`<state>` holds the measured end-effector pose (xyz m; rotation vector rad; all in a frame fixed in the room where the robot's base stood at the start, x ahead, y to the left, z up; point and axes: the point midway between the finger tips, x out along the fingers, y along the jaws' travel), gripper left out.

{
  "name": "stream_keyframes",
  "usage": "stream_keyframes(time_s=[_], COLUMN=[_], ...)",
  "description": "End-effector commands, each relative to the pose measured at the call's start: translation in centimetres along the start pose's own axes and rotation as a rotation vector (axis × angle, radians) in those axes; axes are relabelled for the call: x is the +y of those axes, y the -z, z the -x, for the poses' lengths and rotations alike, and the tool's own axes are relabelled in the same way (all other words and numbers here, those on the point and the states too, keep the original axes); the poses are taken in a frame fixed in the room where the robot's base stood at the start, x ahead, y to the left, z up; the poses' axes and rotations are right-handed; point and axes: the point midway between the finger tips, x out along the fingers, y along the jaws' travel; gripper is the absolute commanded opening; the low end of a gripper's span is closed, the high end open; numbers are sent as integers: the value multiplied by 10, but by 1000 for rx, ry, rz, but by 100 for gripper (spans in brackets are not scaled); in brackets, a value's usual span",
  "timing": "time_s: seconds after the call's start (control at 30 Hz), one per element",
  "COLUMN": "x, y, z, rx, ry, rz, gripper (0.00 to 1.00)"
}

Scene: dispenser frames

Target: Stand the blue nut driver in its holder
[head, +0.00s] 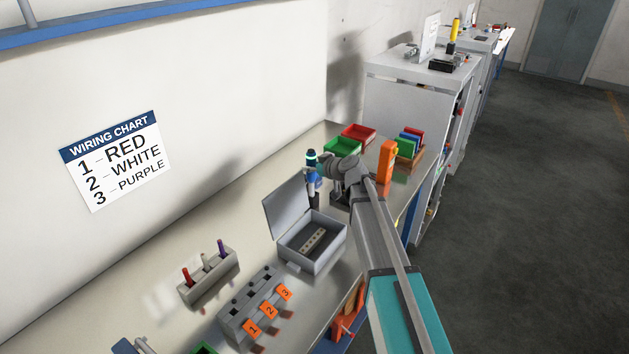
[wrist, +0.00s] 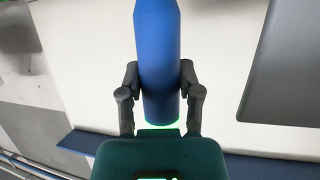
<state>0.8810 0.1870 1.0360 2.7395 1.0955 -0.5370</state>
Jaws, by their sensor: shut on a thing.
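The blue nut driver (wrist: 158,60) is gripped between both dark fingers of my gripper (wrist: 160,95) in the wrist view. Its handle runs away from my gripper, and its far end is cut off by the picture edge. In the head view my gripper (head: 312,176) is above the back of the bench, behind the open grey box, with the blue handle roughly upright; its lower end is too small to make out. A dark stand (head: 339,197) is partly hidden behind my arm. I cannot tell whether it is the holder.
The open grey box (head: 328,262) has a raised lid (head: 287,208), close to my gripper. A numbered block (head: 254,306) and a rack of coloured pegs (head: 209,278) stand in front. Green (head: 342,147) and red (head: 359,133) bins and an orange upright piece (head: 386,161) stand behind.

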Motion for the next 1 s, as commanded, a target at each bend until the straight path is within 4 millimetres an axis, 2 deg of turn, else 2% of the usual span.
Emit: stream_keyframes(time_s=[0.43, 0.8, 1.0], x=[0, -1, -1], y=[-3, -28, -35], z=[-2, -12, -15], rx=[0, 0, 0], ry=[1, 1, 1], rz=[0, 0, 0], gripper=[0, 0, 0])
